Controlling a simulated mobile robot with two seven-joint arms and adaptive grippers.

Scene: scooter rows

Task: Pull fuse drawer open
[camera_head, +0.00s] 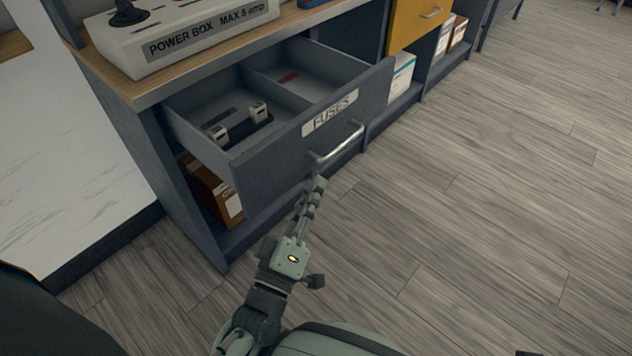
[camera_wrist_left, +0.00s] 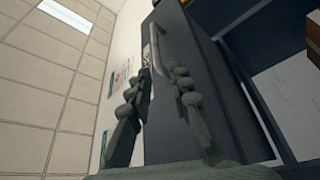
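The fuse drawer (camera_head: 285,150) is a dark grey drawer with a "FUSES" label (camera_head: 330,113), and it stands pulled out from the cabinet. Its metal bar handle (camera_head: 338,147) is on the front face and also shows in the left wrist view (camera_wrist_left: 187,60). My left gripper (camera_head: 318,184) is just below and in front of the handle. In the left wrist view, its two fingers (camera_wrist_left: 163,72) are apart, with the handle beyond and close to the tips. Contact with the handle cannot be told. My right gripper is not in view.
The drawer holds a black fuse holder (camera_head: 240,127) in the front compartment and a small red item (camera_head: 289,77) behind. A white power box (camera_head: 185,35) stands on the wooden top. A brown box (camera_head: 213,190) sits below. Wooden floor (camera_head: 490,200) at right is clear.

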